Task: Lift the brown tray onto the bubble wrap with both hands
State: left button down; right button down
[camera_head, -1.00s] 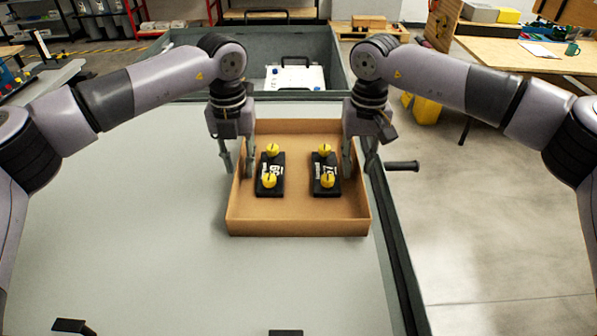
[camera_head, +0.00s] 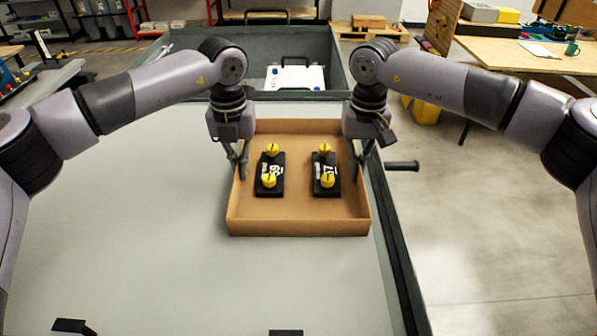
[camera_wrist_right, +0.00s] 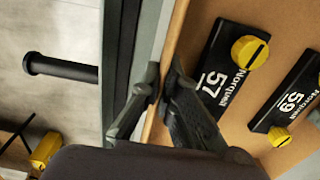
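The brown tray (camera_head: 298,228) is an open, shallow box on the grey table surface. It holds two black blocks (camera_head: 270,174) (camera_head: 326,174), each with two yellow knobs. My left gripper (camera_head: 239,166) has its fingers together across the tray's left wall. My right gripper (camera_head: 357,165) is at the right wall. In the right wrist view, the right gripper's fingertips (camera_wrist_right: 163,77) pinch the tray's wall (camera_wrist_right: 178,28), one finger outside and one inside. The tray appears to rest flat on the table. I cannot make out any bubble wrap.
A dark rim with a black handle (camera_head: 402,166) runs along the table's right side, close to the tray. Behind the tray is a grey-green bin (camera_head: 180,62) with a white case (camera_head: 295,78) in it. The grey surface (camera_head: 130,220) left of the tray is clear.

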pick_arm(q)
jog(key=shift+r, duration=0.1)
pick_arm(e)
jog(key=shift+r, duration=0.1)
dwell(0.3)
